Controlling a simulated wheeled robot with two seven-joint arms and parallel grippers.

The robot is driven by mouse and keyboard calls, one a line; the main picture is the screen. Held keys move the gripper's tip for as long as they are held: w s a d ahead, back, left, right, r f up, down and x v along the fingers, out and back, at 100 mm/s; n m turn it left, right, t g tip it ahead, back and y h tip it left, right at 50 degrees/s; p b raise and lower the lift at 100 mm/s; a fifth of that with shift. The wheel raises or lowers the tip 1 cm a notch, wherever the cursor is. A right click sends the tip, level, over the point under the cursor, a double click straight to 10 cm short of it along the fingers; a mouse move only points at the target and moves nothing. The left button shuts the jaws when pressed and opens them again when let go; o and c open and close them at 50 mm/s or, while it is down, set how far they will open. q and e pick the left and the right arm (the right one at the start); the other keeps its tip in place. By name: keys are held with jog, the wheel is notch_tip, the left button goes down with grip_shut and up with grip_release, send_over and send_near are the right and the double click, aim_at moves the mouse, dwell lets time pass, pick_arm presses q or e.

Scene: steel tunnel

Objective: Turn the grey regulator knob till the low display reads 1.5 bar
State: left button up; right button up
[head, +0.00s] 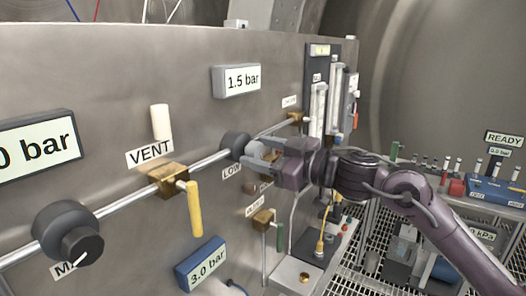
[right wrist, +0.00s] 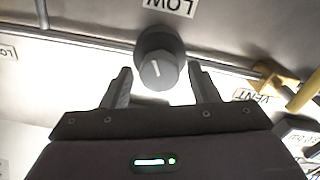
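The grey regulator knob (head: 236,146) is on the steel panel's pipe above a label partly hidden by my gripper. It also shows in the right wrist view (right wrist: 158,70), with a white pointer line and a LOW label beside it. The display (head: 242,79) above it reads 1.5 bar. My right gripper (head: 262,157) is at the knob's front. In the right wrist view its open fingers (right wrist: 160,72) stand either side of the knob, with a gap on each side. My left gripper is not in view.
A larger dark knob (head: 72,234) and a yellow-handled VENT valve (head: 182,190) are on the same pipe to the left. A blue display (head: 202,269) reads 3.0 bar below. A brass valve with a green handle (head: 264,220) is below my gripper.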

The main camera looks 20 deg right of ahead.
jog(key=c, duration=0.8)
jog(key=shift+m+p, duration=0.4)
jog(key=shift+p, duration=0.15)
jog(key=o, duration=1)
